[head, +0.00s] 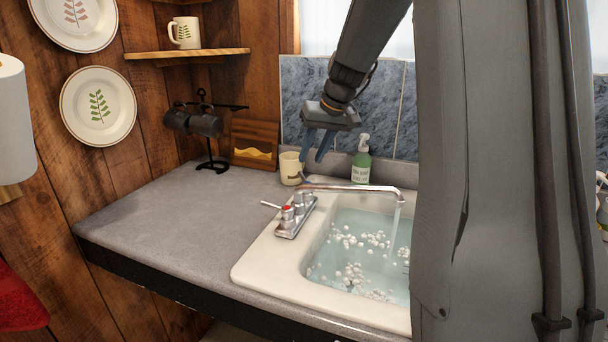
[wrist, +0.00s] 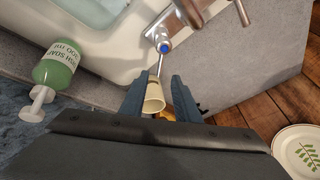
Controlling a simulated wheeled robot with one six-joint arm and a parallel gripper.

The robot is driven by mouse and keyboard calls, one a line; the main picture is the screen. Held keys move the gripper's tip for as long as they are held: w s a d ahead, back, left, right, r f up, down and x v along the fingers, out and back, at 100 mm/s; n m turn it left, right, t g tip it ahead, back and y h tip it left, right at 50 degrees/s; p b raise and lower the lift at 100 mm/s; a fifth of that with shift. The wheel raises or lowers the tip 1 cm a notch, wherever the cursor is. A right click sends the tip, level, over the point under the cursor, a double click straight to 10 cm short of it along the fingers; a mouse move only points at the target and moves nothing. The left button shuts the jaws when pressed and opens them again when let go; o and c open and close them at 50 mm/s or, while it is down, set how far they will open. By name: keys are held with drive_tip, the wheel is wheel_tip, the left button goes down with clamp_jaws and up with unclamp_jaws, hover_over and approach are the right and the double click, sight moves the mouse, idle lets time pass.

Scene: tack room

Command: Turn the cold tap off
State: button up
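The chrome tap set (head: 296,214) stands on the left rim of the sink, and water runs from its spout (head: 398,212). In the wrist view the blue-marked cold tap (wrist: 163,46) has a thin lever pointing toward my gripper. The red-marked hot tap (head: 287,212) is nearer in the head view. My gripper (head: 315,158) is open above the counter behind the tap set. In the wrist view my fingers (wrist: 158,98) are spread, with the lever's tip ahead of them and a cream cup (wrist: 154,99) showing between them. I cannot tell whether a finger touches the lever.
The cream cup also shows in the head view (head: 290,168), close under my gripper. A green soap bottle (head: 361,163) stands at the back of the sink (head: 262,275). A black mug stand (head: 211,150) is further left. The counter's left part (head: 165,222) is clear.

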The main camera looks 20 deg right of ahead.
sight(304, 181)
drive_tip(key=shift+p+x, duration=0.8)
drive_tip(key=shift+x, duration=2.6)
clamp_jaws()
